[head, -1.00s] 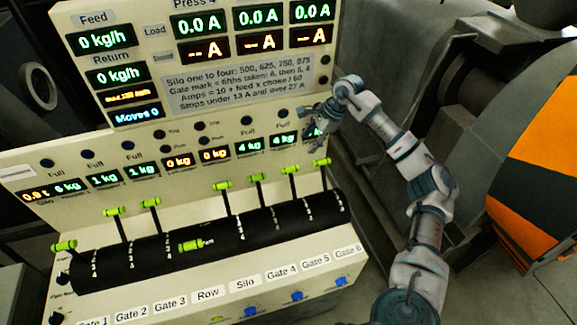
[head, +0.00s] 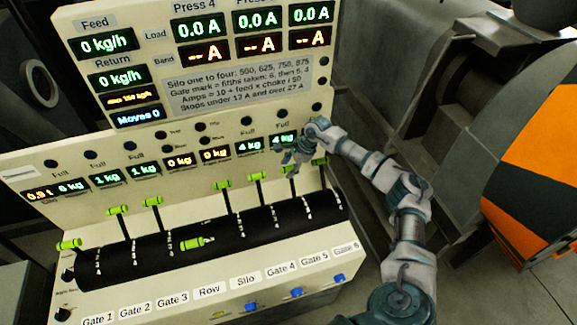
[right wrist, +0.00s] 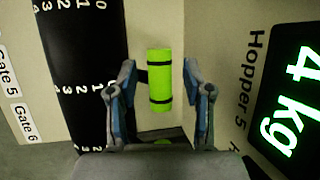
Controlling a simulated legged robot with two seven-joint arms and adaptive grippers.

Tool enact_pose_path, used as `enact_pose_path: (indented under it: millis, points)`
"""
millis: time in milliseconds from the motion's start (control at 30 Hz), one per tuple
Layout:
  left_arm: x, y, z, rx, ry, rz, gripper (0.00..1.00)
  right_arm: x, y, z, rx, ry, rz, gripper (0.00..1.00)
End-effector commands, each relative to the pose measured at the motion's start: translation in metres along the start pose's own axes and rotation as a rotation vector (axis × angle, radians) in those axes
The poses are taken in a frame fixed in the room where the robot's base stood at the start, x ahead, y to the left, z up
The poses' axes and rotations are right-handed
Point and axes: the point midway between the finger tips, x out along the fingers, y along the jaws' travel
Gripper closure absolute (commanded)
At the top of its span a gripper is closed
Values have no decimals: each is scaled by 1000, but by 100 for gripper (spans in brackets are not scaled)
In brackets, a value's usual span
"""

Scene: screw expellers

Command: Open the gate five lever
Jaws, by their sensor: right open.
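The gate five lever has a lime-green handle with two dark bands (right wrist: 160,80). In the head view the handle (head: 292,169) is partly hidden behind my right gripper (head: 293,158). The lever stands up from the black slotted drum above the Gate 5 label (head: 314,257). In the right wrist view my right gripper (right wrist: 164,88) is open. Its two blue-padded fingers are on either side of the handle, with visible gaps. My left gripper is not in view.
The gate six handle (head: 320,160) is close on the right, the gate four handle (head: 256,176) on the left. Several more levers line the black drum (head: 160,248). The display panel (head: 205,75) rises behind. Grey machinery (head: 365,70) stands on the right.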

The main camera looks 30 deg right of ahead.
Motion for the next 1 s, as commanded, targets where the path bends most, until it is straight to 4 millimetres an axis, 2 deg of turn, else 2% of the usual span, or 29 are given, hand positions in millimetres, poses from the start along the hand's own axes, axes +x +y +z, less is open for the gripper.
enact_pose_path:
  millis: [100,133,300,333,1000]
  points:
    - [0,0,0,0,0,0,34,0,0,0,1,0,0,50]
    - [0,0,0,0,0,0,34,0,0,0,1,1,0,54]
    - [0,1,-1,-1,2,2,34,0,-1,1,1,2,-3,97]
    - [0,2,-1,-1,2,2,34,0,-1,2,1,3,-3,100]
    - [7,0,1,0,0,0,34,-2,-6,11,-22,-3,-39,100]
